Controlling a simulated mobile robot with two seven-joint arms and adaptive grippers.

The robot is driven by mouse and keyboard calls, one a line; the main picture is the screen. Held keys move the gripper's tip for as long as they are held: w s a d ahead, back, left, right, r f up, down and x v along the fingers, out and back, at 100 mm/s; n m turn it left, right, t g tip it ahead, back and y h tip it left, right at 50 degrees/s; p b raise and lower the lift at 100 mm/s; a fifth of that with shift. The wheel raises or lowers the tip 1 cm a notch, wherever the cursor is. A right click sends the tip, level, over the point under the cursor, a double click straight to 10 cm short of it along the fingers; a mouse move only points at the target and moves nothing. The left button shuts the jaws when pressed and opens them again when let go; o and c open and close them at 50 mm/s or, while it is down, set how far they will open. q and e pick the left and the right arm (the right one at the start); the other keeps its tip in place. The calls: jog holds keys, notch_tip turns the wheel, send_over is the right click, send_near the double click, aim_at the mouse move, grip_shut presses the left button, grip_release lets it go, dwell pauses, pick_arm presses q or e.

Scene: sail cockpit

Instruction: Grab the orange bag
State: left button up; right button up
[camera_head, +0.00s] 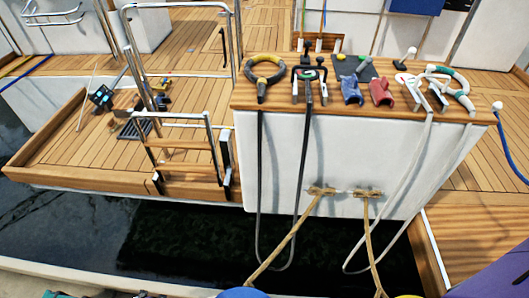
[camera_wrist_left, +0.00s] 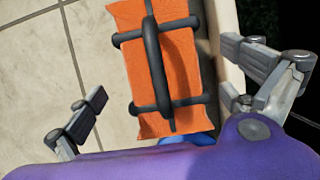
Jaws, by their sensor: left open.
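The orange bag (camera_wrist_left: 181,75) shows in the left wrist view, lying on pale floor tiles. Black straps cross it, and a black handle (camera_wrist_left: 155,65) runs lengthwise along its top. My left gripper (camera_wrist_left: 172,92) is open, with one finger on each side of the bag. The left finger is clearly apart from it over the tiles; the right finger is over the ledge and dark area to the right.
A blue object (camera_wrist_left: 185,138) sits at the bag's lower end. A pale ledge (camera_wrist_left: 226,25) borders the tiles on the right, with dark space beyond. The head view shows dark water (camera_head: 90,230), a wooden deck (camera_head: 185,105), a ladder (camera_head: 180,145) and ropes (camera_head: 290,235) on a white hull.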

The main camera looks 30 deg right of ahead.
pick_arm(q)
jog(key=b+x, duration=0.2)
jog(key=x, duration=0.2)
jog(key=shift+d+f, duration=0.15)
jog(key=shift+f, duration=0.05)
jog(key=shift+f+b, duration=0.2)
jog(key=shift+b, duration=0.1)
jog(key=shift+r, duration=0.15)
jog(key=shift+c, duration=1)
jog(key=c, duration=0.8)
jog(key=shift+w, duration=0.1)
jog(key=c, duration=0.8)
pick_arm(e)
jog(key=x, duration=0.2)
jog(key=shift+s+f, duration=0.1)
jog(key=shift+f, duration=0.4)
